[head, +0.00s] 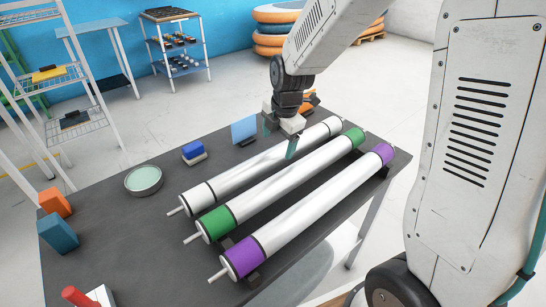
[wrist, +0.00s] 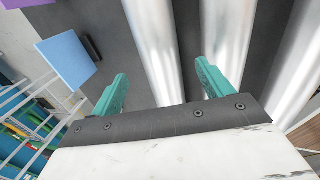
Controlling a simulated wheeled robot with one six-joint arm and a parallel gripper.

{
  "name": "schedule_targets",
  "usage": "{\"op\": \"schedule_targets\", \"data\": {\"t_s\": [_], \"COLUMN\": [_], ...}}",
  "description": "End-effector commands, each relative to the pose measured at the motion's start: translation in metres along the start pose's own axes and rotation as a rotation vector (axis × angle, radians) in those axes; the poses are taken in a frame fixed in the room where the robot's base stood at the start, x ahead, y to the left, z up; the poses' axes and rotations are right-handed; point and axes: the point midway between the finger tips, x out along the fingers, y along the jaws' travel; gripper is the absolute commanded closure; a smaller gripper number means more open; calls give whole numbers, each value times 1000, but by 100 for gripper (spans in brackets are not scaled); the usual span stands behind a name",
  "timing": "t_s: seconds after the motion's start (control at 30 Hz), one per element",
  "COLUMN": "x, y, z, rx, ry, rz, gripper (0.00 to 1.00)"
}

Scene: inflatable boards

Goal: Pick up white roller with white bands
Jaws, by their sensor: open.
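The white roller with white bands (head: 250,167) lies on the dark table, at the back left of three parallel rollers. My gripper (head: 279,141) is open above its middle to far part, pointing down. In the wrist view, this roller (wrist: 154,50) runs between the two teal fingers of my gripper (wrist: 162,76), one finger on each side. The fingers appear apart from it, and I cannot tell the exact height of the tips over it. The gripper hides a small part of the roller in the head view.
The green-banded roller (head: 278,187) lies close beside it, then the purple-banded roller (head: 308,211). A blue upright panel (head: 244,130), a blue-and-white block (head: 193,152) and a round green-topped tin (head: 143,180) stand on the table's other side. Orange (head: 54,201) and teal (head: 58,233) blocks sit at the left edge.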

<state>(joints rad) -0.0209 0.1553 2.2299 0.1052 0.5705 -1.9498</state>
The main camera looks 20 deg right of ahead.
Motion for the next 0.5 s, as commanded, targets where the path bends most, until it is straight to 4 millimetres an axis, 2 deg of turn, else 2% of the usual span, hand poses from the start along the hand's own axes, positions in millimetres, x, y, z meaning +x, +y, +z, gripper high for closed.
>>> {"op": "schedule_targets", "data": {"t_s": [0.3,0.5], "x": [45,57], "y": [3,3], "z": [-1,-1], "rx": [1,1], "ry": [1,0], "rz": [-4,-1], "gripper": [21,21]}}
